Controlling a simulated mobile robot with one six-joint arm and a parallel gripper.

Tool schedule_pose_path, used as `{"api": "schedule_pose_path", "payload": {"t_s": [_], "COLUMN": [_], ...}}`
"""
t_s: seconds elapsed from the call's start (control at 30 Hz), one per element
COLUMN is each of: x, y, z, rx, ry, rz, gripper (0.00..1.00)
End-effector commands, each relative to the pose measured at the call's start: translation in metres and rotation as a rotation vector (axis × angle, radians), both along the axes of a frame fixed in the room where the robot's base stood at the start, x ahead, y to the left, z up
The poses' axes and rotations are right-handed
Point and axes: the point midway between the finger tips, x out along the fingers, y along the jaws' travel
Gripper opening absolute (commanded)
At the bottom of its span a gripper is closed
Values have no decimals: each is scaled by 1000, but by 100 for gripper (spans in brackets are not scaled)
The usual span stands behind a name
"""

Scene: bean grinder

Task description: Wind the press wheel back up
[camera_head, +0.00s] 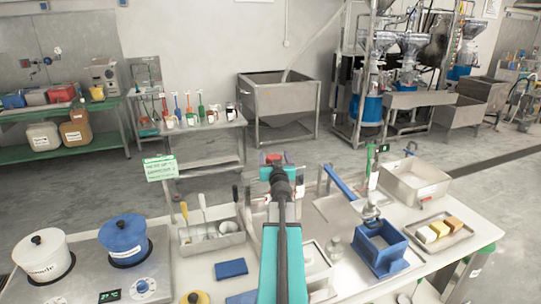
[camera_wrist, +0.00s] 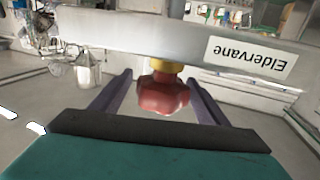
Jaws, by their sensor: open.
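A red lobed knob (camera_wrist: 162,97), which looks like the press wheel, shows in the wrist view below a yellow collar (camera_wrist: 166,68). Behind it is a pale metal beam with an upside-down "Eldervane" label (camera_wrist: 250,58). My gripper (camera_wrist: 158,80) is open, with one dark finger on each side of the knob. Gaps show between the knob and both fingers. In the head view my arm reaches up the middle of the picture, and its wrist hides most of the press. A small red patch (camera_head: 272,157) shows at the arm's far end.
A tool caddy (camera_head: 211,236), a blue pot (camera_head: 124,238) and a white pot (camera_head: 42,258) are on the left.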

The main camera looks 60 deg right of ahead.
Motion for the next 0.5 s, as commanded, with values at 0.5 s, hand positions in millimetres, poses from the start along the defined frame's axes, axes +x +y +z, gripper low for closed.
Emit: {"api": "schedule_pose_path", "payload": {"t_s": [0.5], "x": [5], "y": [-13], "z": [0], "rx": [1], "ry": [-1], "rz": [1], "gripper": [69]}}
